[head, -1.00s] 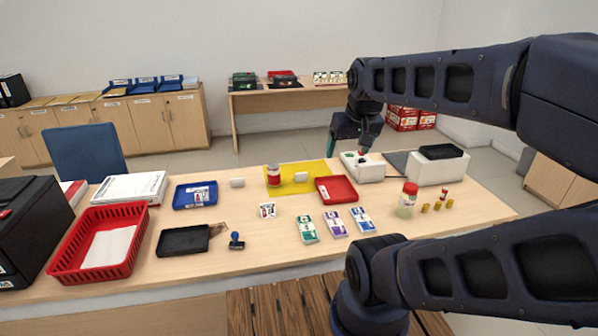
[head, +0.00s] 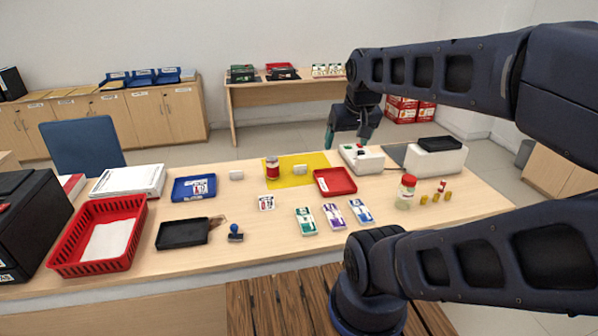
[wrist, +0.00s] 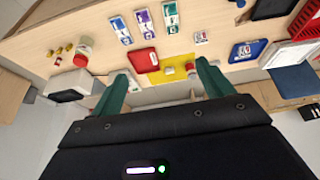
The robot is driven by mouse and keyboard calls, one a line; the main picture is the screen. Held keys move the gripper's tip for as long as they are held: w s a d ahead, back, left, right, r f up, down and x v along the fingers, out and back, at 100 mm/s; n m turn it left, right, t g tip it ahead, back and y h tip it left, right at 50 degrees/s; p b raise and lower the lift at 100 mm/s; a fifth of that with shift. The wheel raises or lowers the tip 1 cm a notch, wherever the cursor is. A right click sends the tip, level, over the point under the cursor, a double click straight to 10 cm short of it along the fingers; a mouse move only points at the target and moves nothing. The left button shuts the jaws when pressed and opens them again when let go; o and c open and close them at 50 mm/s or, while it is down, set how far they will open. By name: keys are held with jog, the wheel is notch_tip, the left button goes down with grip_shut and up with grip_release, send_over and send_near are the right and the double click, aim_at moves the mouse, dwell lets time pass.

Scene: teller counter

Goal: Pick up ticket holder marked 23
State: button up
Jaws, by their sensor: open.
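A small white ticket holder (head: 266,203) with dark and red print stands on the counter, left of the red tray. It also shows in the wrist view (wrist: 200,38). A similar white piece (head: 200,188) is at the blue tray (head: 181,196). Print on both is too small for me to read, so I cannot tell which is marked 23. My gripper (head: 348,138) is open and empty beyond the counter's far side, near the white device with buttons (head: 370,162). Its green fingers (wrist: 163,80) are spread in the wrist view, well apart from both pieces.
The red tray (head: 335,190), banknote bundles (head: 333,215), a jar (head: 406,192) and a red-and-white can (head: 272,169) stand on the counter. A stamp (head: 235,233), black tray (head: 182,244) and red basket (head: 62,250) are at left. Bare counter surrounds the small holder.

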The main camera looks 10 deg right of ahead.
jog(key=shift+o, duration=0.3)
jog(key=shift+w, duration=0.1)
jog(key=g, duration=0.5)
send_over(300, 166)
jog(key=w, duration=0.1)
notch_tip(300, 166, down, 33)
jog(key=shift+w+d+f, duration=0.1)
jog(key=shift+w+f, duration=0.05)
jog(key=shift+f, duration=5.2)
jog(key=shift+c, duration=0.2)
